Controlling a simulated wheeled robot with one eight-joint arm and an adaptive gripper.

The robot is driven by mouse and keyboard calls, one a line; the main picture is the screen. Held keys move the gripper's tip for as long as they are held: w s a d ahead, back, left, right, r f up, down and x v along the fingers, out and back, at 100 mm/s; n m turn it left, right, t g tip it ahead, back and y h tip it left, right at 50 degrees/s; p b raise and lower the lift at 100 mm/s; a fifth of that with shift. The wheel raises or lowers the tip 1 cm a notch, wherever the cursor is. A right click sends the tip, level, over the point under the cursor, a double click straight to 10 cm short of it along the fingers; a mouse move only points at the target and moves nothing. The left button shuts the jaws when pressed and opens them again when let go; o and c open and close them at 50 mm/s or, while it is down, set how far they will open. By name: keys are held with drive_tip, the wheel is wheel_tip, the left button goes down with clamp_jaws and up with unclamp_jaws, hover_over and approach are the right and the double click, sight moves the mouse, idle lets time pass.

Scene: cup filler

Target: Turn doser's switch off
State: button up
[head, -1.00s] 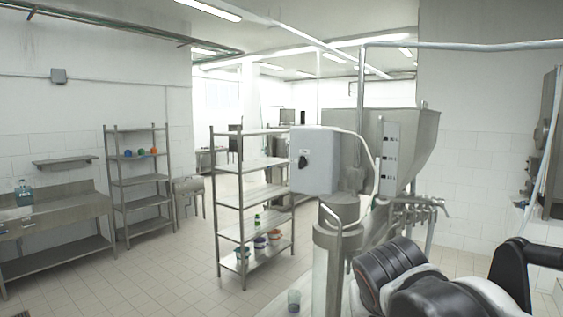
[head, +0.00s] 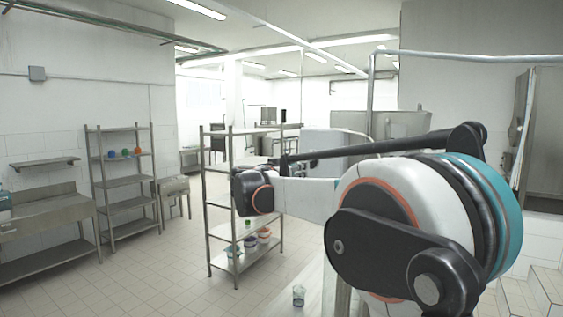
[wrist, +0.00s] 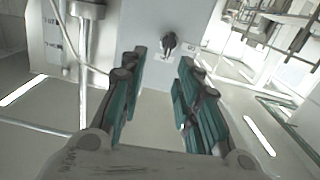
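The doser's pale control box (wrist: 150,35) fills the upper middle of the wrist view. Its black rotary switch (wrist: 168,43) shows there beside small labels. My gripper (wrist: 163,72) is open and empty, with its teal-padded fingers apart on either side of the switch in the picture. The switch appears beyond the fingertips; contact does not show. In the head view the doser's box (head: 328,141) is partly hidden behind my arm, and its switch cannot be made out. The steel hopper (head: 400,124) stands behind.
A metal shelf rack (head: 208,200) with bowls and a bottle stands left of the doser. A cup (head: 298,296) stands low in front. A second rack (head: 123,185) and a steel sink table (head: 45,212) line the left wall. Floor between them is clear.

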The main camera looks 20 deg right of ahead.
drive_tip(key=w+a+p+x, duration=0.1)
drive_tip(key=p+x, duration=0.2)
drive_tip(key=x, duration=1.1)
drive_tip(key=shift+w+r+p, duration=0.4)
drive_tip(key=shift+r, duration=0.2)
clamp_jaws()
